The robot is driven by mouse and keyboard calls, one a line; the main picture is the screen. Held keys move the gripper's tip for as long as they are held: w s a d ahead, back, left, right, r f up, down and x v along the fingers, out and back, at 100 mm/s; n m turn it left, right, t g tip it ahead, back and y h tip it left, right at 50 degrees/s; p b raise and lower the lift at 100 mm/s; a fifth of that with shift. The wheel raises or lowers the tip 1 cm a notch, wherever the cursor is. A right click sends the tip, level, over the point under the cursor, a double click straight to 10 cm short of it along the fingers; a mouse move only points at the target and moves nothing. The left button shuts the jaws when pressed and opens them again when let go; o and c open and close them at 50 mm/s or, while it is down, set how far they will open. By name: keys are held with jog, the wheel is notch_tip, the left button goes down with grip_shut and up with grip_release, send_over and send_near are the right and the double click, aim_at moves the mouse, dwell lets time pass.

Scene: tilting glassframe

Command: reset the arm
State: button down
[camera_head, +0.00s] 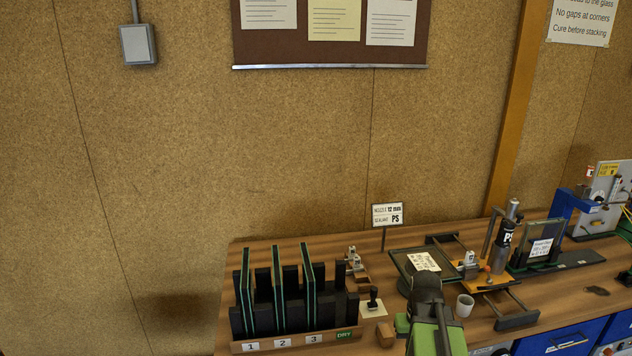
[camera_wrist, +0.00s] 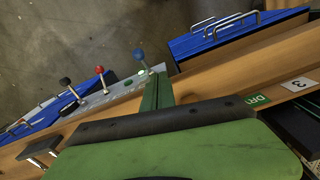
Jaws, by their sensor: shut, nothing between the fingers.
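My gripper (camera_wrist: 158,76) shows in the wrist view as a narrow dark green pair of fingers standing out from my green gripper body. The fingers are together with nothing between them. Beyond their tips are the bench's front edge and control panel; I cannot tell whether they touch anything. In the head view my green and dark arm (camera_head: 430,310) is at the bottom, in front of the bench, and the fingertips are not clear there.
The wooden bench (camera_head: 375,271) holds a rack (camera_head: 290,315) of upright glass panes at left. A tilting frame (camera_head: 440,262), white cup (camera_head: 464,305) and sealant cartridge (camera_head: 505,240) stand near my arm. Blue drawers (camera_head: 560,341) and knobbed levers (camera_wrist: 100,71) are at the front.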

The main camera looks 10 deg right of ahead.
jog(key=w+a+n, duration=0.2)
jog(key=a, duration=1.7)
notch_tip(320, 180, down, 8)
jog(key=a+b, duration=0.1)
jog(key=b, duration=0.7)
jog(key=shift+s, duration=0.3)
